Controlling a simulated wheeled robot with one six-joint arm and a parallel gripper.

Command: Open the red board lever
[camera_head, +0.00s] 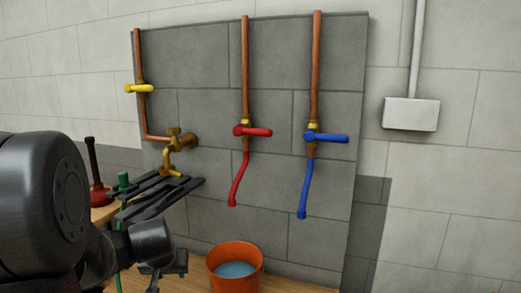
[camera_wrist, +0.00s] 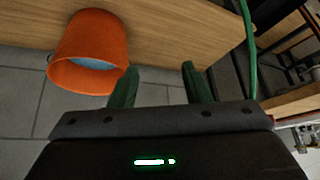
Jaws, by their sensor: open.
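The red lever (camera_head: 252,131) is on the middle copper pipe (camera_head: 245,70) of the grey board (camera_head: 200,60). Its handle lies level, crosswise to the pipe, pointing right. A red hose (camera_head: 238,180) hangs below it. My gripper (camera_wrist: 160,70) is open, with two green fingers apart and nothing between them in the wrist view. That view shows the orange bucket and wooden surface, not the red lever. In the head view my dark arm is at the lower left, below and left of the red lever, clear of it.
A blue lever (camera_head: 326,137) is to the right, a yellow lever (camera_head: 138,88) at upper left, and a brass tap (camera_head: 178,140) between yellow and red. An orange bucket (camera_head: 235,286) with water stands below. A red plunger (camera_head: 100,195) is at left. A grey box (camera_head: 410,114) is right.

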